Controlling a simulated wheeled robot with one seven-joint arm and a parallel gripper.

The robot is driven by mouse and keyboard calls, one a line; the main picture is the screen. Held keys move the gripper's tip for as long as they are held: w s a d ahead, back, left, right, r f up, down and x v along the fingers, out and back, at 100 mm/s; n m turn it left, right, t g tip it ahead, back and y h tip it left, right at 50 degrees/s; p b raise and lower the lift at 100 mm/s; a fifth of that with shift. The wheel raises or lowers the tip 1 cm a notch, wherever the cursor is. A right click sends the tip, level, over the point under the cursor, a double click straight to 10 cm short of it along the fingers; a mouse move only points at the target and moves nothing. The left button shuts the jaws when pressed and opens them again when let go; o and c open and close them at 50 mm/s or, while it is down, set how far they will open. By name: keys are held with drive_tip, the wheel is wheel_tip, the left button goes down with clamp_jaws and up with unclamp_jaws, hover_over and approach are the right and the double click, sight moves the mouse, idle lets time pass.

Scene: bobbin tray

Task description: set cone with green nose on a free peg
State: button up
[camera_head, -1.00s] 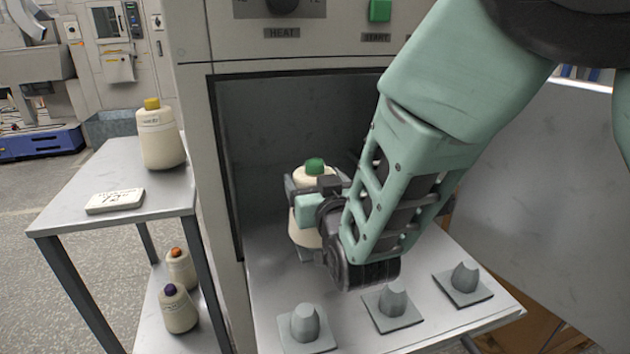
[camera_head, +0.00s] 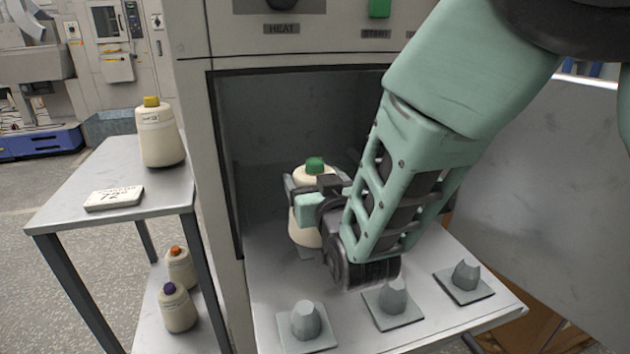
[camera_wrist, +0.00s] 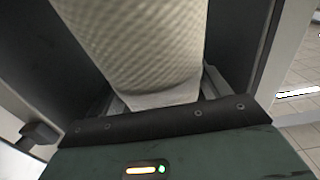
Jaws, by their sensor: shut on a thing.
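The cone with the green nose (camera_head: 305,228) is cream and upright, inside the mouth of the cabinet above the back of the tray. My gripper (camera_head: 312,190) is shut on it around its upper body, just below the green nose. In the wrist view the cone's textured body (camera_wrist: 135,45) fills the upper middle, between the fingers. Three bare grey pegs on square bases stand along the tray's front: a left peg (camera_head: 306,320), a middle peg (camera_head: 393,297) and a right peg (camera_head: 466,275). Part of a grey base shows under the cone; whether the cone touches it is hidden.
The tray (camera_head: 265,290) juts out of the cabinet (camera_head: 195,60). At left, a side table (camera_head: 80,215) holds a yellow-nosed cone (camera_head: 160,140) and a label plate (camera_head: 114,198). Its lower shelf has an orange-nosed cone (camera_head: 180,268) and a purple-nosed cone (camera_head: 177,308).

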drive_tip(key=shift+f+b, duration=0.85)
drive_tip(key=shift+f, duration=0.1)
drive_tip(key=o, duration=1.6)
drive_tip(key=shift+o, duration=0.2)
